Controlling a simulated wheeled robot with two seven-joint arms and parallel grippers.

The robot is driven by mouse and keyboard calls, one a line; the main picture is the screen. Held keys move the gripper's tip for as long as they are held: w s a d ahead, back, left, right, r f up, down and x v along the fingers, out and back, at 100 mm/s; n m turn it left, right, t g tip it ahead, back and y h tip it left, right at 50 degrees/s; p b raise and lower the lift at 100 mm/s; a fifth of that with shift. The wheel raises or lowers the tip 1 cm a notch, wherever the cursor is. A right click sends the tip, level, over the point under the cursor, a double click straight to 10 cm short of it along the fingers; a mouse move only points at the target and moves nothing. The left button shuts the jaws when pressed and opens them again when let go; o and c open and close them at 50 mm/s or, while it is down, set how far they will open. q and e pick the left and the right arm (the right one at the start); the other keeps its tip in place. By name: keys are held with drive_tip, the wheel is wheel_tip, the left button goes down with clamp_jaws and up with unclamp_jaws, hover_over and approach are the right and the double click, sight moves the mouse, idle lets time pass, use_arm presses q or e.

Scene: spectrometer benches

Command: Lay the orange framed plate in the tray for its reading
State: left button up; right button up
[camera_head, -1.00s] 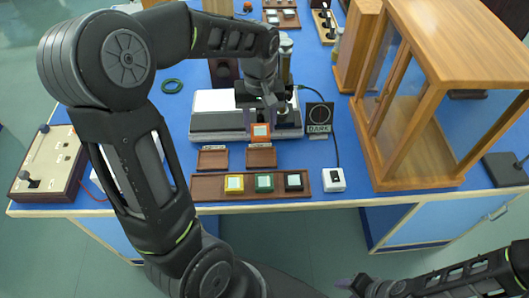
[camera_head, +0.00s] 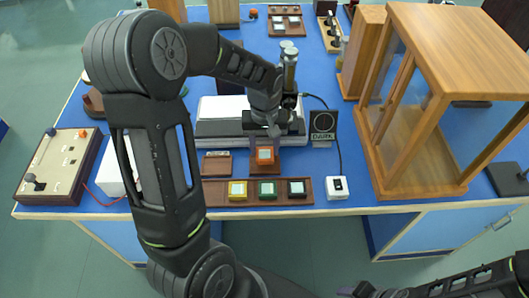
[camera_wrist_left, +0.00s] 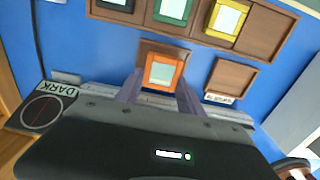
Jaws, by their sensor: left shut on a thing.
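The orange framed plate (camera_head: 264,155) has a pale centre and is held between the fingers of my left gripper (camera_head: 267,145). It is over the right one of two small brown trays (camera_head: 266,172); I cannot tell whether it touches the tray floor. In the left wrist view the orange plate (camera_wrist_left: 162,72) sits between the two fingertips, with the tray rim (camera_wrist_left: 150,46) showing beyond it. The other small tray (camera_head: 217,165), with a label strip, is empty on the left. My right gripper (camera_head: 365,290) is at the bottom edge, its jaws unclear.
A long brown rack (camera_head: 217,188) in front holds yellow, green and black framed plates. A grey-white instrument (camera_head: 215,130) stands behind the trays. A DARK sign (camera_head: 323,125), a white switch box (camera_head: 338,188) and a wooden glass case (camera_head: 420,185) are to the right.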

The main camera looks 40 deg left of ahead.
sight(265, 150)
use_arm(q)
drive_tip(key=shift+f, duration=1.55)
drive_tip(key=shift+f, duration=0.2)
drive_tip(key=o, duration=1.3)
drive_tip(key=shift+o, duration=0.2)
drive_tip(key=shift+w+r, duration=0.15)
drive_tip(key=shift+r, duration=0.5)
wheel_tip(265, 150, up, 11)
drive_tip(key=shift+b, duration=0.3)
drive_tip(key=shift+s, duration=0.2)
